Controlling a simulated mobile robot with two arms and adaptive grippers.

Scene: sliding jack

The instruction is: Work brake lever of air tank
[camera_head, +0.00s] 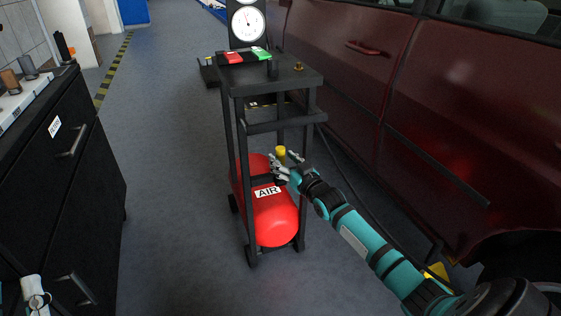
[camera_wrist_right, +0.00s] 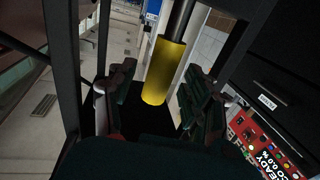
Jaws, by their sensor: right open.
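The red air tank (camera_head: 272,213), labelled AIR, lies in a black wheeled cart frame (camera_head: 243,170). The brake lever has a yellow grip (camera_head: 281,151) on a dark rod above the tank. My right gripper (camera_head: 283,160) is open at the yellow grip. In the right wrist view the yellow grip (camera_wrist_right: 164,74) hangs between the spread fingers, closer to the right-hand finger; I cannot tell whether they touch. Part of my left arm (camera_head: 37,299) shows at the bottom left edge; its fingers cannot be made out.
The cart's top carries a pressure gauge (camera_head: 248,22) and red and green buttons (camera_head: 247,56). A dark red car (camera_head: 350,75) stands close on the right. A black drawer cabinet (camera_head: 75,190) stands on the left. The grey floor (camera_head: 170,150) between cabinet and cart is clear.

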